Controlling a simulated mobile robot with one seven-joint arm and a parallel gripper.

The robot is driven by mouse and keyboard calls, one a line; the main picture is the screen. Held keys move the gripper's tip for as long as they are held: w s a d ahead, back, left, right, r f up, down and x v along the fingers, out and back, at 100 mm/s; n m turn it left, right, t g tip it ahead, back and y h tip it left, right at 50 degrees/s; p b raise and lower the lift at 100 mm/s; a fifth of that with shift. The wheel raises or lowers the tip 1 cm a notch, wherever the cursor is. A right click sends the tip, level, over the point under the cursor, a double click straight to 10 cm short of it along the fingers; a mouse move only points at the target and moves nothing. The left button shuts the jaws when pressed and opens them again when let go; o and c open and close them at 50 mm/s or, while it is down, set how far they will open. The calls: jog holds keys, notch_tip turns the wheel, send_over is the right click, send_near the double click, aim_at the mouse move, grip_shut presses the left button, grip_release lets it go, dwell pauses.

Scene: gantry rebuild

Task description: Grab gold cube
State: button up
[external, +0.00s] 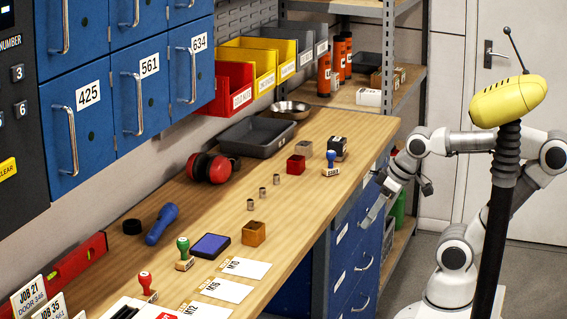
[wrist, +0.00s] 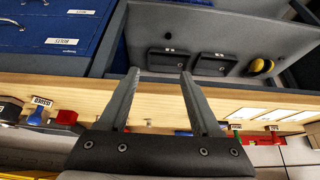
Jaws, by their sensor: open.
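The gold cube (external: 253,233), small and orange-gold, sits on the wooden workbench (external: 322,125) in the external view. It is just right of a blue-purple ink pad (external: 210,246) and above the white job cards. I cannot make the cube out clearly in the wrist view. My gripper (external: 371,208) is off the bench's front edge, right of the cube and well apart from it. In the wrist view my gripper (wrist: 160,73) has its two fingers spread with nothing between them.
A red cube (external: 296,164), a grey cube (external: 305,149) and stamps stand farther along the bench. Small metal pieces (external: 263,193) lie between. Red earmuffs (external: 210,168), a blue flashlight (external: 161,224) and a grey tray (external: 256,137) are toward the wall. Blue drawers are under the bench.

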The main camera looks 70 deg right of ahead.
jog(key=w+a+r+m+g+y+p, duration=0.2)
jog(key=w+r+m+g+p, duration=0.1)
jog(key=w+m, duration=0.15)
jog(key=m+g+y+p, duration=0.2)
jog(key=m+y+p, duration=0.6)
jog(key=m+y, duration=0.45)
send_near(258, 223)
jog(key=shift+m+h, duration=0.55)
jog(key=shift+m, duration=0.15)
jog(key=v, duration=0.5)
jog(key=shift+w+r, duration=0.1)
jog(key=shift+r, duration=0.15)
jog(key=shift+w+f, duration=0.1)
jog(key=b+x, duration=0.1)
jog(key=x, duration=1.1)
jog(key=shift+b, duration=0.35)
jog(key=b+x, duration=0.1)
jog(key=x, duration=0.4)
jog(key=shift+f, duration=0.25)
jog(key=shift+r, duration=0.1)
grip_shut()
